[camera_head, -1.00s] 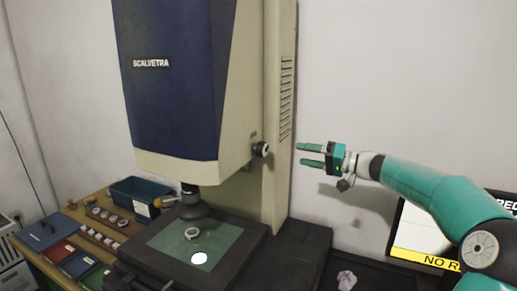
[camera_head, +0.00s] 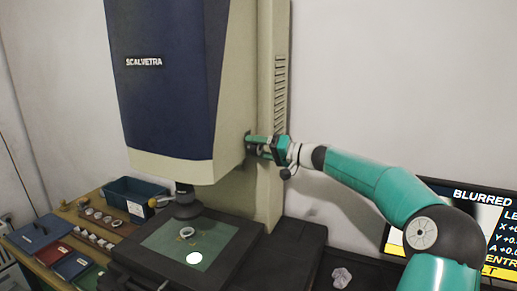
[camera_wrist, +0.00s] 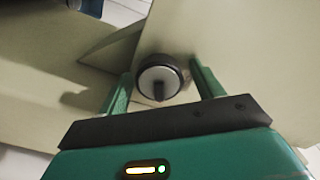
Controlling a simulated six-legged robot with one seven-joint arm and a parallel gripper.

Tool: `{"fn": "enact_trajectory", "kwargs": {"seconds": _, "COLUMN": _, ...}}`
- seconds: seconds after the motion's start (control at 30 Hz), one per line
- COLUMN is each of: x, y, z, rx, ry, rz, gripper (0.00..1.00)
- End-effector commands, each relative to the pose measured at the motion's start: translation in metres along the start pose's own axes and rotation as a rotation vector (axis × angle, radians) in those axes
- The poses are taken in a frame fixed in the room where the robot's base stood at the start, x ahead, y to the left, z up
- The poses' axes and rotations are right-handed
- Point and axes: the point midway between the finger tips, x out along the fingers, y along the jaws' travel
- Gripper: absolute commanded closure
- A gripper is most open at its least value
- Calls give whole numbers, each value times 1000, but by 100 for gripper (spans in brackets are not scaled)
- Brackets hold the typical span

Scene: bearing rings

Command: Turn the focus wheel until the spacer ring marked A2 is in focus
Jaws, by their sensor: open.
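The focus wheel (camera_wrist: 160,80) is a dark knob with a pale face and a dark bar mark, on the beige side of the microscope. In the wrist view it sits between the open fingers of my gripper (camera_wrist: 162,88), with a gap on each side. In the head view my gripper (camera_head: 262,147) is at the side of the microscope (camera_head: 160,100) and hides the wheel. A ring (camera_head: 193,229) lies on the green stage plate (camera_head: 163,250) under the lens; its marking is too small to read. The screen (camera_head: 470,215) at the right reads "BLURRED".
A blue bin (camera_head: 133,197) and several small rings (camera_head: 100,216) stand on the wooden bench at the left, with red, green and blue trays. A crumpled pale piece (camera_head: 341,277) lies on the dark surface at the lower right.

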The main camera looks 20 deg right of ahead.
Motion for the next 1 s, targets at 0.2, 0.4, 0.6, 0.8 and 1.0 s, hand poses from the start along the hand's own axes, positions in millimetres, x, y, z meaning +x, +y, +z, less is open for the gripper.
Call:
{"fn": "enact_trajectory", "kwargs": {"seconds": 0.2, "x": -1, "y": 0, "z": 0, "rx": 0, "ry": 0, "rz": 0, "gripper": 42}}
{"fn": "enact_trajectory", "kwargs": {"seconds": 0.4, "x": -1, "y": 0, "z": 0, "rx": -1, "ry": 0, "rz": 0, "gripper": 78}}
{"fn": "enact_trajectory", "kwargs": {"seconds": 0.6, "x": -1, "y": 0, "z": 0, "rx": 9, "ry": 0, "rz": 0, "gripper": 78}}
{"fn": "enact_trajectory", "kwargs": {"seconds": 0.8, "x": -1, "y": 0, "z": 0, "rx": 73, "ry": 0, "rz": 0, "gripper": 78}}
{"fn": "enact_trajectory", "kwargs": {"seconds": 1.0, "x": -1, "y": 1, "z": 0, "rx": 194, "ry": 1, "rz": 1, "gripper": 78}}
